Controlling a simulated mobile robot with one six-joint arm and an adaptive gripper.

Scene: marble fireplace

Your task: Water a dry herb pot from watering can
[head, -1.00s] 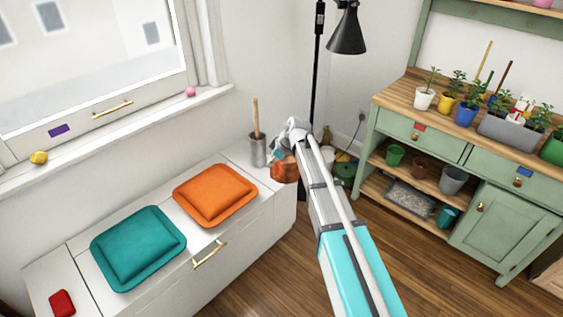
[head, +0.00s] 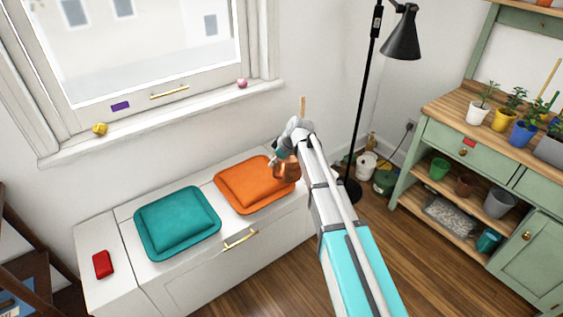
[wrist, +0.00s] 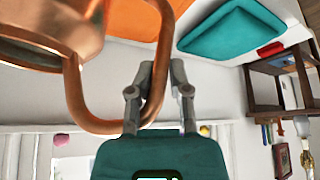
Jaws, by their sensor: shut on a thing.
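My gripper (head: 281,157) is shut on the handle of a copper watering can (head: 288,170). In the head view the can shows small at the arm's end, in front of the window seat. In the wrist view the gripper (wrist: 158,78) has its fingers at the can's looped handle, and the copper body (wrist: 50,25) fills the upper left. Potted herbs stand on the green bench at the right: a white pot (head: 477,115), a yellow pot (head: 502,121) and a blue pot (head: 522,133). I cannot tell which soil is dry.
The white window seat carries an orange cushion (head: 254,188), a teal cushion (head: 177,222) and a red object (head: 103,264). A black floor lamp (head: 365,100) stands between seat and green bench (head: 444,108). Spare pots sit on the bench's lower shelf. The wooden floor (head: 390,250) is clear in between.

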